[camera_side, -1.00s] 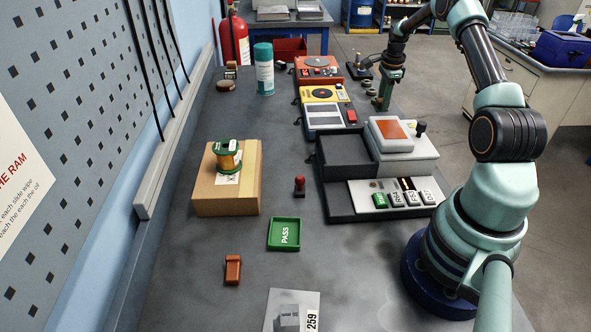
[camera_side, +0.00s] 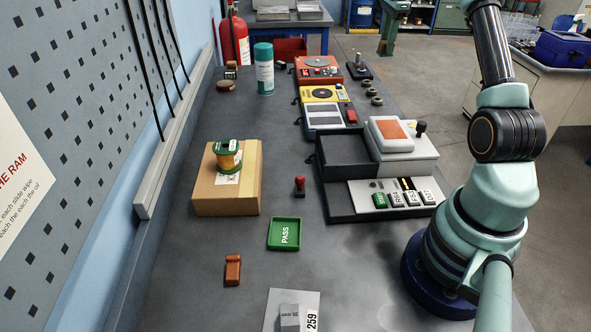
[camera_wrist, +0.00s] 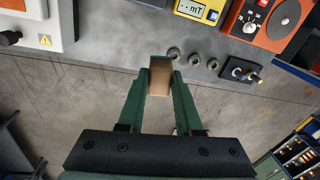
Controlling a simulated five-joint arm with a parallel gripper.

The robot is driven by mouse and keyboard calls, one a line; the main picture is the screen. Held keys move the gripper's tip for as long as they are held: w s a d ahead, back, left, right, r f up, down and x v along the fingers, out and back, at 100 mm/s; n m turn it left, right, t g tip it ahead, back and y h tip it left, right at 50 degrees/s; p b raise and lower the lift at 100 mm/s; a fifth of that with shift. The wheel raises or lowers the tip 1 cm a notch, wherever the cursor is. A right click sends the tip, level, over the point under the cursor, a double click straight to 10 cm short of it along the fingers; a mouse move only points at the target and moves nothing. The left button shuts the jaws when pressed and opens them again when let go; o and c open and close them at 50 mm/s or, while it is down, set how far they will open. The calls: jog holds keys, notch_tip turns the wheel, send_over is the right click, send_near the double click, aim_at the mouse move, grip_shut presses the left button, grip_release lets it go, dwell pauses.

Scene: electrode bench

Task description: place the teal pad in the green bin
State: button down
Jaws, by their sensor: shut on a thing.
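The green bin (camera_side: 285,234) is a shallow tray marked PASS on the bench in the side view, and it looks empty. My gripper (camera_wrist: 160,72) shows in the wrist view, its green fingers shut on a tan block (camera_wrist: 160,80). The side view does not show my gripper, only my arm rising out of the top edge.
A cardboard box (camera_side: 200,195) with a spool (camera_side: 228,158), a red stamp (camera_side: 299,187) and a brown-orange block (camera_side: 232,270) stand around the bin. A dark tray (camera_side: 342,208) lies to its right. Meters (camera_side: 325,115) and several small rings (camera_side: 372,90) are farther back.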

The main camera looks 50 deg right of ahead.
jog(key=w+a+r+n, duration=0.1)
jog(key=w+a+n, duration=0.45)
jog(key=a, duration=0.55)
jog(key=a+r+n+y, duration=0.1)
jog(key=a+r+n, duration=0.1)
jog(key=a+n, duration=1.35)
jog(key=n+g, duration=0.1)
jog(key=n, duration=1.3)
send_over(286, 235)
notch_tip(286, 235, down, 3)
notch_tip(286, 235, down, 15)
jog(key=shift+s, duration=0.1)
jog(key=shift+f, duration=2.35)
jog(key=shift+f, duration=0.15)
